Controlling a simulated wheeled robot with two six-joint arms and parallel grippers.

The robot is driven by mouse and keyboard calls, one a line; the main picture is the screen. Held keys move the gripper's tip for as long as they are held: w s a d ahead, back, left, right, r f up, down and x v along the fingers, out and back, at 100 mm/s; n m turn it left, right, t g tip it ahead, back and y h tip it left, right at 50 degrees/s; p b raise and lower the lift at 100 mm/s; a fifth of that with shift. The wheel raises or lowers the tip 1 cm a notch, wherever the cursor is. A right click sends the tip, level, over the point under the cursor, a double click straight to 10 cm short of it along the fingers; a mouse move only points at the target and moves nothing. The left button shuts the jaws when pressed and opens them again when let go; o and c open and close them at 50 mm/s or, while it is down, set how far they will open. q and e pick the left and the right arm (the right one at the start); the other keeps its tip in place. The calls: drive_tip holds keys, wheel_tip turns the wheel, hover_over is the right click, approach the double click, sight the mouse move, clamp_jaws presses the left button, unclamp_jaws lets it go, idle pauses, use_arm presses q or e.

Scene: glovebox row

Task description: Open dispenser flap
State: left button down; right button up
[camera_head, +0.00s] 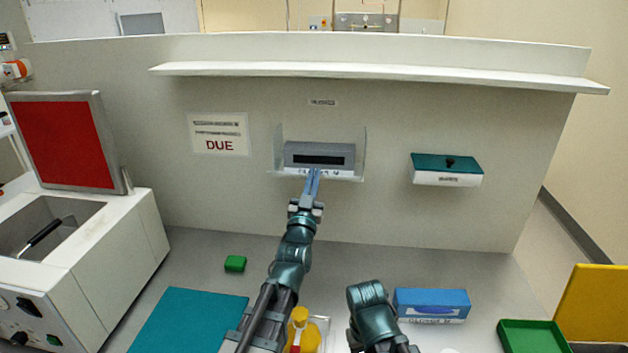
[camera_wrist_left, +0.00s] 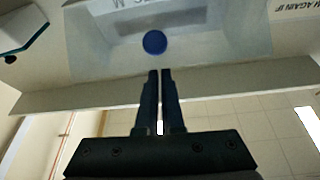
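A grey glove dispenser (camera_head: 319,156) with a dark slot sits between clear side plates on the back wall. A white label runs along its lower edge. My left gripper (camera_head: 314,172) points up at this label; its two fingers lie close together with nothing seen between them. In the left wrist view, the fingertips (camera_wrist_left: 160,72) point at a pale recess (camera_wrist_left: 205,35) with a blue round disc (camera_wrist_left: 154,42) just beyond them. Contact cannot be told. My right gripper is not visible.
A white shelf (camera_head: 380,71) overhangs the dispensers. A DUE sign (camera_head: 219,134) hangs left. On the bench are a green block (camera_head: 235,263), a teal mat (camera_head: 185,322), a blue glove box (camera_head: 432,304), a yellow bottle (camera_head: 303,337) and a green tray (camera_head: 530,338).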

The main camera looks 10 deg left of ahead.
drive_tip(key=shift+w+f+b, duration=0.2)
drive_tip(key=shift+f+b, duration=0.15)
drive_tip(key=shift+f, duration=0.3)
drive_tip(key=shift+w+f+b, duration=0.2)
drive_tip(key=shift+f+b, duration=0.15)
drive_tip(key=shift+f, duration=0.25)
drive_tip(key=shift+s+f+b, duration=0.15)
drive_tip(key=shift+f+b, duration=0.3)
drive_tip(key=shift+b, duration=0.1)
use_arm(q)
drive_tip(key=shift+s+f+b, duration=0.15)
drive_tip(key=shift+f+b, duration=0.25)
drive_tip(key=shift+f, duration=1)
drive_tip(key=shift+s+f+b, duration=0.1)
drive_tip(key=shift+f+b, duration=0.25)
drive_tip(key=shift+f, duration=1)
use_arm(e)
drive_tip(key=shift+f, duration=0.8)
use_arm(q)
drive_tip(key=shift+s+f, duration=0.1)
